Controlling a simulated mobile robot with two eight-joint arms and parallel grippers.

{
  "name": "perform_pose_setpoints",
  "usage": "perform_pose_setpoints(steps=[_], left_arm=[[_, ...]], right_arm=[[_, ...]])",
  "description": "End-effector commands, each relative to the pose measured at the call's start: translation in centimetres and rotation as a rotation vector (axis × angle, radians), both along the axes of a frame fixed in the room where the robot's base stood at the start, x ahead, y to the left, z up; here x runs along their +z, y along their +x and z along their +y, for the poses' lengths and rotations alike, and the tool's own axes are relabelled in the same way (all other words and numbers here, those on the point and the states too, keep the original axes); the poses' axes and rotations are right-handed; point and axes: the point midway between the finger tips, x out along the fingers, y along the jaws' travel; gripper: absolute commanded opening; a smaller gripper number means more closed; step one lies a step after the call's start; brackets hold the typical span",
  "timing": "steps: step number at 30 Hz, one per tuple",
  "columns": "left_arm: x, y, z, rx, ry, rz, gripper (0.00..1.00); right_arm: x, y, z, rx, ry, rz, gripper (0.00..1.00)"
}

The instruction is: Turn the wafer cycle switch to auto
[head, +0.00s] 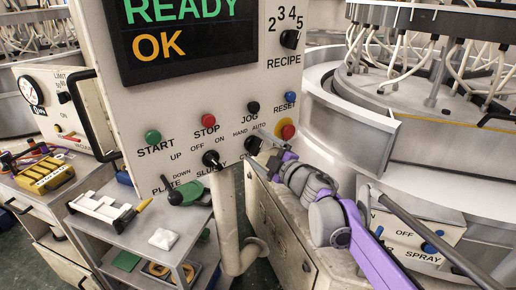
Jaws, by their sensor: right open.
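The cycle switch (253,146) is a dark knob low on the cream control panel (180,110), under the words HAND and AUTO. My right gripper (264,150) is at the panel just right of this knob and partly covers the area around it. It is open. I cannot tell whether a finger touches the knob, or which way the knob points. The label below the knob is mostly hidden by the gripper. My left gripper is not in view.
The slurry switch (211,158) and green plate lever (186,193) are to the left. A red stop button (287,131) on yellow sits just above right of my gripper. The display (178,38) reads READY OK. A trolley (125,238) stands lower left.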

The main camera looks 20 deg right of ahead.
Motion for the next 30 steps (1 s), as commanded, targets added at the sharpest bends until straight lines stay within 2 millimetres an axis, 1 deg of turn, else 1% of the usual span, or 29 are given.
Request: perform_pose_setpoints(steps=[9, 12, 15, 21, 30], left_arm=[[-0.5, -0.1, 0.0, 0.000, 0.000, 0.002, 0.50], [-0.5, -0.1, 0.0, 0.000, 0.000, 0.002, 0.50], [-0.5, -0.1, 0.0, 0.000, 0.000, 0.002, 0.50], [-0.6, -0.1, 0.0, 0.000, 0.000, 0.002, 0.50], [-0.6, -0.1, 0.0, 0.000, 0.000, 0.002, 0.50]], right_arm=[[-0.1, -5.7, -2.3, -0.004, 0.000, 0.000, 0.95], [-0.1, -7.4, -2.9, -0.003, -0.001, 0.000, 0.95], [-0.1, -8.5, -3.3, -0.003, -0.001, 0.000, 0.95], [0.0, -9.5, -3.6, 0.000, 0.000, 0.000, 0.95], [0.0, -9.5, -3.6, 0.000, 0.000, 0.000, 0.95]])
